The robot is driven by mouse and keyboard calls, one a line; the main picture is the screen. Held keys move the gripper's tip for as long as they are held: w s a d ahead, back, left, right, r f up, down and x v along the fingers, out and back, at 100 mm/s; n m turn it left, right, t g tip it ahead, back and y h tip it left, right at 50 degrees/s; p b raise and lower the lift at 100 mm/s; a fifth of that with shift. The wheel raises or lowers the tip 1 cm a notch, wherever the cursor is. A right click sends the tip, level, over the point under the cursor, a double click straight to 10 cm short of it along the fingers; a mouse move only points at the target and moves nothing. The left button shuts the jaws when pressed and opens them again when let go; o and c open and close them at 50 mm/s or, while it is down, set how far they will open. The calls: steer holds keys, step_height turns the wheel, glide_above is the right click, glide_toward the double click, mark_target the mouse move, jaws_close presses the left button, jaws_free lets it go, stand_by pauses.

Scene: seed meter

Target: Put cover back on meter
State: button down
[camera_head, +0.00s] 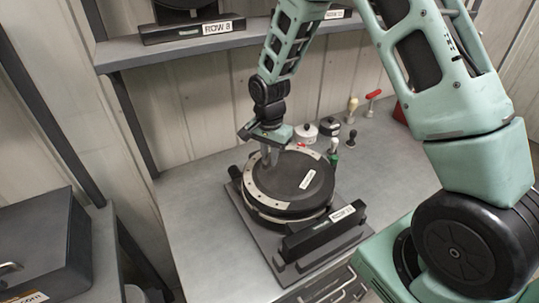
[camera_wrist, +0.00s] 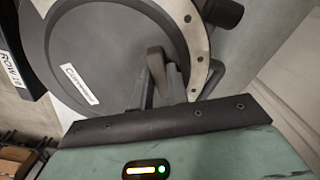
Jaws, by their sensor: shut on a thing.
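The meter (camera_head: 281,246) stands on the grey bench with a ROW label on its front block. Its round dark cover (camera_head: 296,190) carries a small white label and a pale, holed band along part of its rim. The cover lies over the meter, roughly level; I cannot tell whether it is fully seated or slightly raised. My gripper (camera_head: 269,156) points down at the cover's back left part. In the wrist view my gripper (camera_wrist: 160,82) is shut on a small upright tab of the cover (camera_wrist: 95,50). The fingers partly hide the tab.
Behind the meter stand small lidded pots (camera_head: 305,133), a green-handled tool (camera_head: 334,150) and a red-handled tool (camera_head: 372,98). A shelf (camera_head: 150,50) with another labelled unit is above. A dark box (camera_head: 40,240) sits at left. The bench is clear left of the meter.

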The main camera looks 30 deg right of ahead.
steer(key=shift+f+b, duration=0.4)
steer(key=shift+f, duration=0.15)
stand_by(1.3)
steer(key=c, duration=1.3)
jaws_free()
steer(key=shift+c, duration=0.3)
steer(key=shift+r, duration=0.1)
steer(key=shift+r+p, duration=3.5)
steer(key=shift+r, duration=1.2)
